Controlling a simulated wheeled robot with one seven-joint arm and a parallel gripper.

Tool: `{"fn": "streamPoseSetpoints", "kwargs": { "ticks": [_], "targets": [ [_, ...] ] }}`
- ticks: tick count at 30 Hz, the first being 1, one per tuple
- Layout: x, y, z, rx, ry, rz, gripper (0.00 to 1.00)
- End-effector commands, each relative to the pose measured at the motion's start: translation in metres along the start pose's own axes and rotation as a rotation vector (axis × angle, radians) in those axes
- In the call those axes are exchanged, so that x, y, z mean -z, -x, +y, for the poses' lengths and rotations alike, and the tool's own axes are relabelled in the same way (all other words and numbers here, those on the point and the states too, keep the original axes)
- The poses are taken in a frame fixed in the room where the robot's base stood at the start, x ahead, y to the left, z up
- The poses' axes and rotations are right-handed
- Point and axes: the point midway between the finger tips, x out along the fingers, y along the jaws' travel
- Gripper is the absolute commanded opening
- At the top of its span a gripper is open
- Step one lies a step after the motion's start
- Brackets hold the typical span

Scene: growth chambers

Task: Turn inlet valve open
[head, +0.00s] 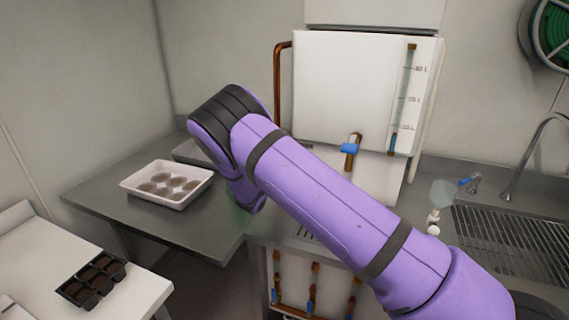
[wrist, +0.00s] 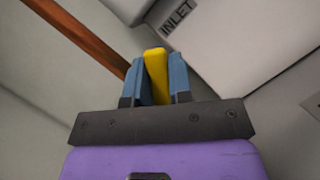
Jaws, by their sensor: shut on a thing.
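In the wrist view my gripper (wrist: 155,82) is shut on a yellow handle (wrist: 156,68), which stands between its two blue fingers. The handle appears to be the inlet valve's lever. A panel edge beside it carries the label INLET (wrist: 177,17). The valve body behind the handle is hidden by the fingers. In the head view my purple arm reaches across the middle and bends down at the left. My gripper and the yellow handle are hidden there.
A white tank (head: 345,85) with a sight tube (head: 405,100) and a blue-handled valve (head: 349,149) stands behind my arm. A copper pipe (head: 278,95) runs down its left side. A white tray (head: 140,188) sits on the left counter. A sink grate (head: 515,245) is right.

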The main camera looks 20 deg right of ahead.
Motion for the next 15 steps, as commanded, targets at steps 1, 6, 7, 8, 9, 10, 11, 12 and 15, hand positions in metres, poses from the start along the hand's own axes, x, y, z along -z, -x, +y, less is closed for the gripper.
{"fn": "streamPoseSetpoints", "kwargs": {
  "ticks": [1, 6, 7, 8, 9, 10, 11, 12, 15],
  "targets": [
    [0.0008, 0.0009, 0.0003, -0.002, 0.004, 0.003, 0.00],
    [0.0009, 0.0009, 0.0005, -0.004, 0.008, 0.003, 0.00],
    [0.0009, 0.0009, 0.0005, -0.004, 0.008, 0.003, 0.00],
    [0.0009, 0.0009, 0.0004, -0.004, 0.008, 0.003, 0.00],
    [0.0009, 0.0009, 0.0004, -0.004, 0.008, 0.003, 0.00],
    [0.0009, 0.0009, 0.0004, -0.004, 0.008, 0.003, 0.00],
    [0.0010, 0.0009, 0.0004, -0.004, 0.008, 0.004, 0.00],
    [0.0010, 0.0010, 0.0004, -0.003, 0.008, 0.004, 0.00],
    [0.0010, 0.0010, 0.0004, -0.003, 0.007, 0.004, 0.36]
  ]
}}
